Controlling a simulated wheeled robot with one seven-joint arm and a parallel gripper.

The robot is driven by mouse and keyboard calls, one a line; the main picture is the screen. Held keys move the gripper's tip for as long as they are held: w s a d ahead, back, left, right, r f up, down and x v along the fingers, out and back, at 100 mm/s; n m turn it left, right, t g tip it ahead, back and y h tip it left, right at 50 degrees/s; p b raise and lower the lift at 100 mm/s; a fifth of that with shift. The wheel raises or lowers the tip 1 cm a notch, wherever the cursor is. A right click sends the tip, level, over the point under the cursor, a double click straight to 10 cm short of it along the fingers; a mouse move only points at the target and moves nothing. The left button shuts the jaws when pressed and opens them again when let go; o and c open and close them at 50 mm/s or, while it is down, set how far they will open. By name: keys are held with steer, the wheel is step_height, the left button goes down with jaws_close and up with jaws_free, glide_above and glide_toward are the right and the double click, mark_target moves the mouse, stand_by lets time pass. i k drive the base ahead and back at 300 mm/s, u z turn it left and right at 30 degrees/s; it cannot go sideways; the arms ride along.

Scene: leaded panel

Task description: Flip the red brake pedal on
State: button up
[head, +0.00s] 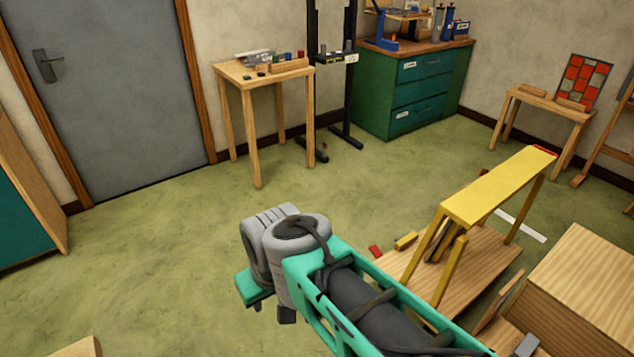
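A yellow frame (497,190) stands over the platform. My arm reaches in from the bottom right, and my gripper (256,287) is at its grey and teal end, left of the red piece and apart from it in the picture. Its fingers are mostly hidden by my wrist, so I cannot tell open from shut.
A wooden crate or bench (580,290) stands at the right. A small table (262,76), a black stand (348,100), a green cabinet (410,90) and a low table (545,105) line the back.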

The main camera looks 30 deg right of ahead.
mark_target(374, 250)
steer(key=z, duration=0.75)
steer(key=i, duration=1.55)
steer(key=z, duration=0.95)
steer(key=i, duration=0.25)
steer(key=z, duration=1.5)
steer(key=i, duration=0.3)
steer(key=u, duration=2.3)
